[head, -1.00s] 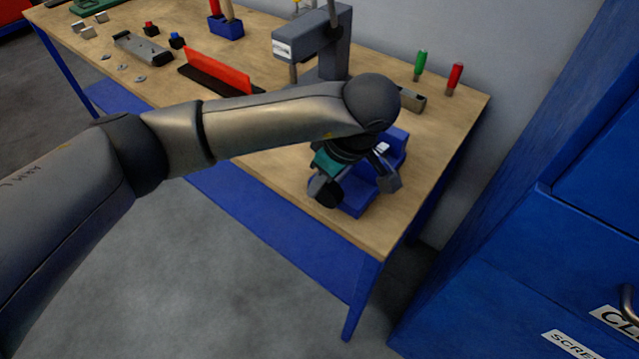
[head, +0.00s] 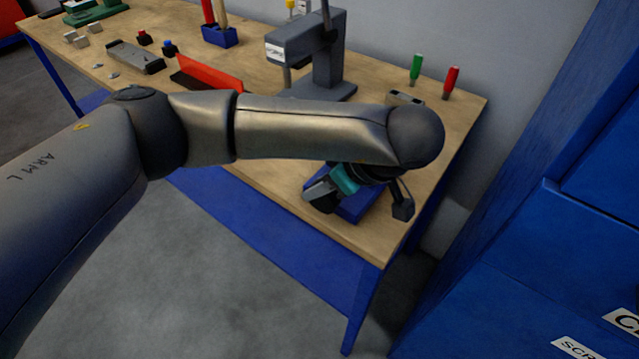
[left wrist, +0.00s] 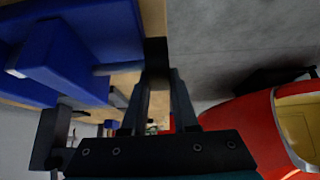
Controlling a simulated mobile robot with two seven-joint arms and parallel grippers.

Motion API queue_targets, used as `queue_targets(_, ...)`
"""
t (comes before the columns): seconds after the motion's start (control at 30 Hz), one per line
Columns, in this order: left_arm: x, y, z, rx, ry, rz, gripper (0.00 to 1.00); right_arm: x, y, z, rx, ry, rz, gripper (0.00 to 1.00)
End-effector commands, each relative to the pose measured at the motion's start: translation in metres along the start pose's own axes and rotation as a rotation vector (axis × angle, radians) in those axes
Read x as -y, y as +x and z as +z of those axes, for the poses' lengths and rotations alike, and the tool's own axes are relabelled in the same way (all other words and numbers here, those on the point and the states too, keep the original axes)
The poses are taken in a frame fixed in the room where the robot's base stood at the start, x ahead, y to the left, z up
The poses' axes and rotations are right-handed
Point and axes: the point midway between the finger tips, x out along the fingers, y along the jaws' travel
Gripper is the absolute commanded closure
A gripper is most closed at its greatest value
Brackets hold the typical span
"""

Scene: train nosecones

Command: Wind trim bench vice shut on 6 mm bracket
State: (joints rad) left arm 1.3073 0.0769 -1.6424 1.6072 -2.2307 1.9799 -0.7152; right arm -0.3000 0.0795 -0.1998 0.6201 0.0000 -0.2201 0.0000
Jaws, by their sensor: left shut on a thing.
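The blue trim bench vice (head: 360,208) stands at the near right corner of the wooden bench, mostly hidden behind my left forearm and wrist. Its blue body also shows large at upper left in the left wrist view (left wrist: 65,62). My left gripper (head: 318,187) is at the vice's front, shut on a dark handle (head: 323,203). In the left wrist view the fingers (left wrist: 158,85) close on this dark end piece (left wrist: 156,50), beside the vice's metal screw rod (left wrist: 118,68). The bracket cannot be made out now, and the jaw gap is hidden. My right gripper is out of view.
A grey press (head: 315,55) stands behind my forearm. Green (head: 415,68) and red (head: 451,80) handled tools stand at the back edge. A blue cabinet (head: 540,200) is at right. In the left wrist view a red shell (left wrist: 245,118) lies right of the gripper.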

Motion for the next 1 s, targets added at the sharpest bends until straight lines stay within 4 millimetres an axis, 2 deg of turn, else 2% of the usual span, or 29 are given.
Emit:
queue_targets(0.03, 0.000, 0.000, -0.001, -0.001, -0.002, 0.000, 0.71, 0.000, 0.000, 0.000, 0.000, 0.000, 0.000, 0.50)
queue_targets(0.3, 0.000, 0.000, -0.001, 0.000, -0.001, 0.000, 0.43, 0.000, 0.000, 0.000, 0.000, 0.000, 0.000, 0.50)
queue_targets(0.63, -0.001, -0.006, -0.001, 0.001, 0.000, 0.001, 0.43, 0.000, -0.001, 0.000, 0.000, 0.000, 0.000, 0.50)
queue_targets(0.77, -0.001, -0.025, -0.001, 0.000, 0.002, 0.004, 0.43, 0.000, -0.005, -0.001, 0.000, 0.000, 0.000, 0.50)
queue_targets(1.0, -0.001, -0.081, -0.002, -0.004, 0.001, 0.007, 0.43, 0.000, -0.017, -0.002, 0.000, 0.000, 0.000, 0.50)
